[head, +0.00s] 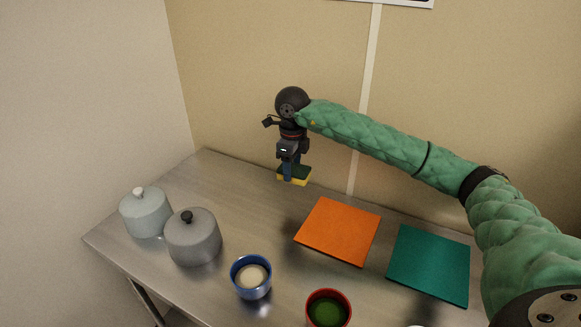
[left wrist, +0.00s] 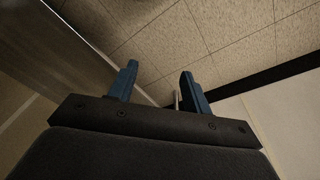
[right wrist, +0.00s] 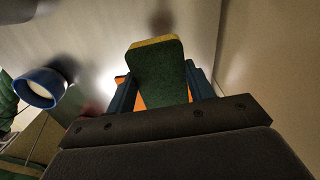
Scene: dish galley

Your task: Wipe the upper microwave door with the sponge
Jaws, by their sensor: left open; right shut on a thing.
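The sponge (head: 299,175), green on one face and yellow on the other, is at the back of the steel counter. My right gripper (head: 291,172) is shut on it, pointing down. In the right wrist view the sponge (right wrist: 157,75) sits between the two blue fingers (right wrist: 160,90). I cannot tell whether the sponge touches the counter. No microwave shows in any view.
On the steel counter (head: 240,195) stand a pale lidded pot (head: 146,214), a grey lidded pot (head: 193,240), a blue cup (head: 251,277) and a red cup (head: 328,309). An orange board (head: 339,230) and a teal board (head: 429,264) lie to the right. The back left is clear.

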